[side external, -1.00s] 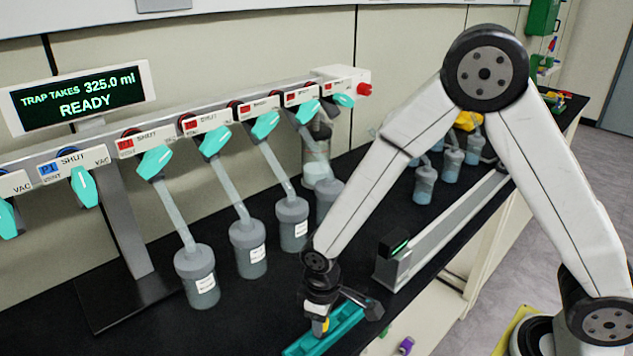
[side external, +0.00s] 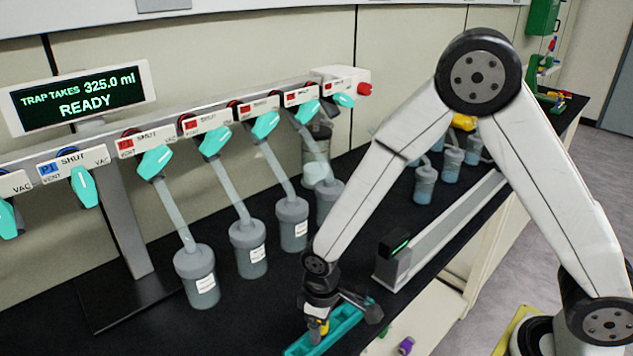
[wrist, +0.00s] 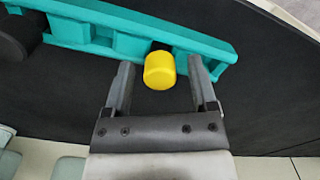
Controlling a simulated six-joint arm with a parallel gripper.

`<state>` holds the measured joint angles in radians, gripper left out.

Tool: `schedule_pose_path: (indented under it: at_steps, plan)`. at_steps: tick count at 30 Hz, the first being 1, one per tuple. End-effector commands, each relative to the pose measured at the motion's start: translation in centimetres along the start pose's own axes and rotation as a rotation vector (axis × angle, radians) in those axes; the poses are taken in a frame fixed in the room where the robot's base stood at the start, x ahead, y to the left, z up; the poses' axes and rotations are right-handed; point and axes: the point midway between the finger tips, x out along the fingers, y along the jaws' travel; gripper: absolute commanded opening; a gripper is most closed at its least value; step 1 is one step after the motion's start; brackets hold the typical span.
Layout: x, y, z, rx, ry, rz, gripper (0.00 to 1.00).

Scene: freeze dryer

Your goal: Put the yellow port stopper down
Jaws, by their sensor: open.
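The yellow port stopper (wrist: 159,70) is between my gripper's fingertips in the wrist view, with a gap on each side. It sits at the edge of the teal rack (wrist: 205,47); whether it is in a slot or beside the rack I cannot tell. In the side view the stopper (side external: 324,327) shows as a small yellow patch under my gripper (side external: 322,322). My gripper (wrist: 160,85) is open around it, not touching. The rack (side external: 345,318) lies near the front edge of the black bench.
A manifold with teal valve handles (side external: 157,161) and several hanging flasks (side external: 195,275) stands behind and left. A grey rail unit (side external: 440,230) lies right of the rack. More flasks (side external: 425,185) stand farther back. The bench's front edge is close.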

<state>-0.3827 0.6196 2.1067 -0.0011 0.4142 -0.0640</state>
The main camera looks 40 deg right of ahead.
Motion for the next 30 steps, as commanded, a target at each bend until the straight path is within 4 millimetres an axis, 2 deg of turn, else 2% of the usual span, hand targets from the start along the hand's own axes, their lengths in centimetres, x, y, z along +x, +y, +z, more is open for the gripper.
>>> schedule_pose_path:
  at_steps: [11, 30]
  plan:
    - [-1.8, 0.0, -0.1, 0.000, 0.002, 0.000, 0.74]
    - [-9.8, 0.0, -0.1, 0.000, 0.004, 0.000, 0.74]
